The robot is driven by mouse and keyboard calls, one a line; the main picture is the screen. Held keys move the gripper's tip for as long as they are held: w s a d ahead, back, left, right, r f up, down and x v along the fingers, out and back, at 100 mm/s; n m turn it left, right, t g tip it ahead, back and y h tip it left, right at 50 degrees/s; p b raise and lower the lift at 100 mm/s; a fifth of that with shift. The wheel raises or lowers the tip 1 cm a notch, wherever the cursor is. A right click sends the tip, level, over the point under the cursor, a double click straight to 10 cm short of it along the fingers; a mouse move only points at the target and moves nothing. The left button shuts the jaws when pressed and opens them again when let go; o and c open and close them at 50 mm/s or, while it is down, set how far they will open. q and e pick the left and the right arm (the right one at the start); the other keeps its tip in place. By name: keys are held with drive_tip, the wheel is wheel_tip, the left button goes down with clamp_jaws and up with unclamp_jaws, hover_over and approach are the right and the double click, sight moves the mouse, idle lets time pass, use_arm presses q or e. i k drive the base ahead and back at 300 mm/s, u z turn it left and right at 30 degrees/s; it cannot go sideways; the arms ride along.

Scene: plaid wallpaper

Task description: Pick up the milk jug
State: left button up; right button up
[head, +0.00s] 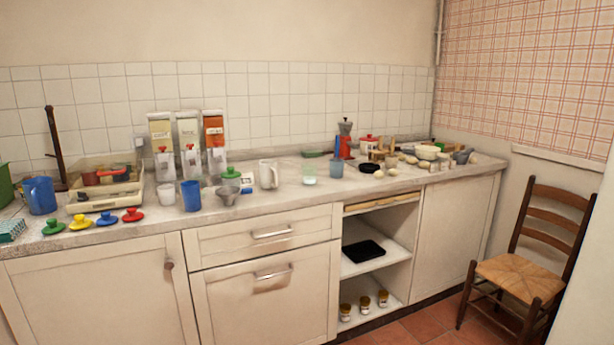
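A small white jug (268,175) with a handle stands upright on the countertop, near the middle, close to the front edge. A larger blue jug (40,195) with a handle stands at the far left of the counter. Neither jug carries a label I can read, so I cannot tell for certain which is the milk jug; the white one looks most like it. Neither of my grippers is in view, and nothing touches either jug.
A chair (528,260) stands at right. Open shelves (375,270) are below. Floor shows at bottom right.

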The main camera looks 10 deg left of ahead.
sight(267, 168)
drive_tip(key=z, duration=0.7)
drive_tip(key=i, duration=2.05)
drive_tip(key=u, duration=0.75)
